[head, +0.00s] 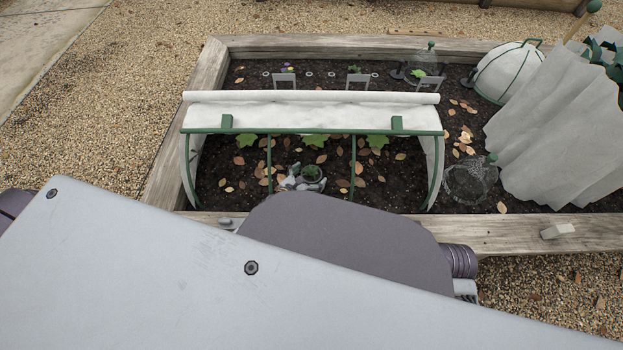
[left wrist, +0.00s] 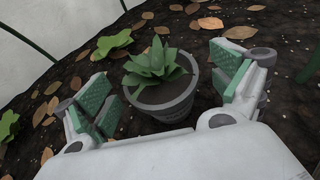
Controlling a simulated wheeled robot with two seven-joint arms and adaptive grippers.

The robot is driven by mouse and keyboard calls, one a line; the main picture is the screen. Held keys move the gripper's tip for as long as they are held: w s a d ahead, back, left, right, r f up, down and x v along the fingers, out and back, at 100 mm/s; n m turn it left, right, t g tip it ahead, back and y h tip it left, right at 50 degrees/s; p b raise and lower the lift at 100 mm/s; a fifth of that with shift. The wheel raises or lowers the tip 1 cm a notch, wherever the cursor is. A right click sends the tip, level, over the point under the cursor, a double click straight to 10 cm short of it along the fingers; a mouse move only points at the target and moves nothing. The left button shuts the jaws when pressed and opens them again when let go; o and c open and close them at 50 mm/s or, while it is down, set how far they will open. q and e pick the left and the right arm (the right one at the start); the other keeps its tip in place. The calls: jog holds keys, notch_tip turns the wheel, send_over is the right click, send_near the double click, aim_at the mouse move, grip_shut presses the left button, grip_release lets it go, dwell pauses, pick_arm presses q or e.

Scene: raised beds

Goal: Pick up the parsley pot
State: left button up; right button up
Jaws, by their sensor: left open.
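A grey pot with a green leafy plant (left wrist: 165,100) stands upright on dark soil. It is the only pot I see, and any name on it is too small to read. It shows small in the head view (head: 313,174), under the front of the low tunnel. My left gripper (left wrist: 163,92) is open, with one green-padded finger on each side of the pot. The pot is between or just beyond the fingertips, and I see no clear contact. In the head view the left gripper (head: 292,183) shows just left of the pot, and my arm hides what is nearer. My right gripper is not in view.
A white-covered tunnel with a green frame (head: 310,131) arches over the spot. Leafy seedlings (head: 315,141) and dry leaves lie around. The bed's wooden front edge (head: 520,233) runs below. A wire cloche (head: 468,180) and white fleece (head: 555,125) stand to the right.

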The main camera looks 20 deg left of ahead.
pick_arm(q)
jog(key=shift+w, duration=0.1)
dwell(0.4)
jog(key=c, duration=1.3)
jog(key=shift+r, duration=0.15)
